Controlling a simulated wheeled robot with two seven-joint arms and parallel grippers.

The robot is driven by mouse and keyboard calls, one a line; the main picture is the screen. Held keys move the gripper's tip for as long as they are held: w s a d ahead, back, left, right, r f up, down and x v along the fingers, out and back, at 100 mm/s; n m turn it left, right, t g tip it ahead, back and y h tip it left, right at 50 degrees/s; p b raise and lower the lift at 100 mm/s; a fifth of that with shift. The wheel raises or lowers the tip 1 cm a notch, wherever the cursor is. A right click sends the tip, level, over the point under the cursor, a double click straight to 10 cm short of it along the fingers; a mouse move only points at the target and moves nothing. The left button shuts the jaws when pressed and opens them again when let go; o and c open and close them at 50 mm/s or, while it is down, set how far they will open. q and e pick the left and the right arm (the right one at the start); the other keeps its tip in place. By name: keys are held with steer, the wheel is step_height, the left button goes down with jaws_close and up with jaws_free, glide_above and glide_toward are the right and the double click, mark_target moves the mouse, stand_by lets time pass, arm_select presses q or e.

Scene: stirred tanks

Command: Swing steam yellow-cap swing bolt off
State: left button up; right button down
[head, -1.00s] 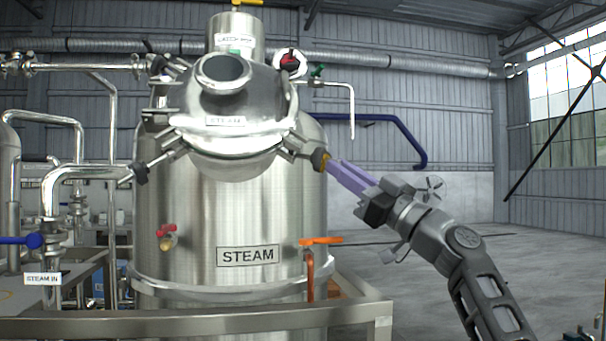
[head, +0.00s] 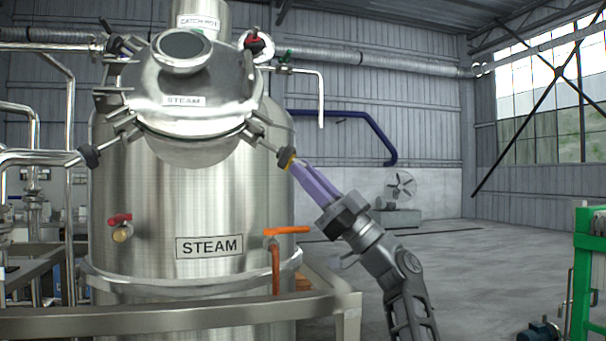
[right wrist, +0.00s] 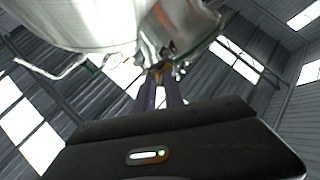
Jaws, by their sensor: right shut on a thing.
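The yellow-cap swing bolt (head: 287,158) sticks out to the lower right of the lid. Its yellow end is partly covered by my right gripper (head: 294,166), whose purple fingers are shut on it. In the right wrist view, the fingertips (right wrist: 160,75) close around a small yellow part under the lid's bracket. My left gripper is not in view.
A swing bolt with a black end (head: 90,155) projects at the lid's left, and a red-capped one (head: 257,43) at its upper right. Open floor extends to the right.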

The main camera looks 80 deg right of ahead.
steer(key=shift+d+h, duration=0.25)
steer(key=shift+h, duration=0.05)
steer(key=c, duration=1.6)
jaws_free()
steer(key=shift+w+f, duration=0.1)
steer(key=shift+o, duration=0.5)
steer(key=b+v, duration=0.1)
steer(key=v, duration=0.6)
steer(key=shift+s+f, duration=0.25)
steer(key=shift+s, duration=0.05)
